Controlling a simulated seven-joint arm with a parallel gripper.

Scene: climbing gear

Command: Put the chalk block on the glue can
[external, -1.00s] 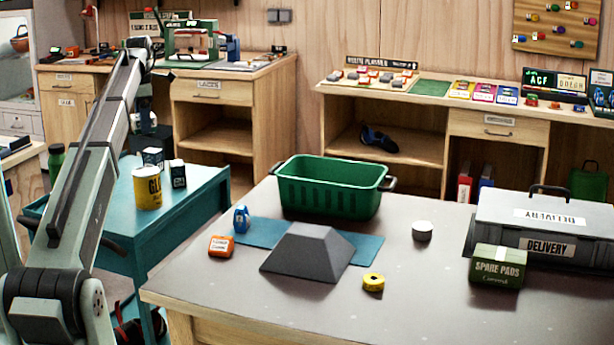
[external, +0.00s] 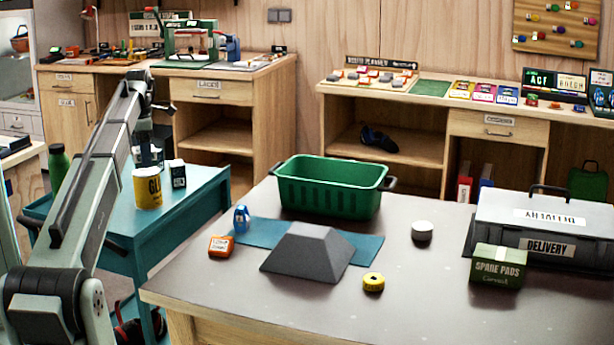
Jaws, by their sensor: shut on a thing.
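The yellow glue can (external: 148,188) stands upright on the teal side table. My gripper (external: 149,157) is low just behind the can, partly hidden by my arm and the can's rim. It is shut on a small dark block, most likely the chalk block, which is mostly hidden; its label cannot be read. A similar dark block with a white top (external: 178,174) stands on the table just right of the can, apart from my gripper.
The teal side table (external: 205,190) has free room to the right. A green bottle (external: 57,163) stands to the left. The grey workbench (external: 440,300) holds a green basket (external: 330,187), a grey wedge block (external: 308,252) and a delivery case (external: 545,225).

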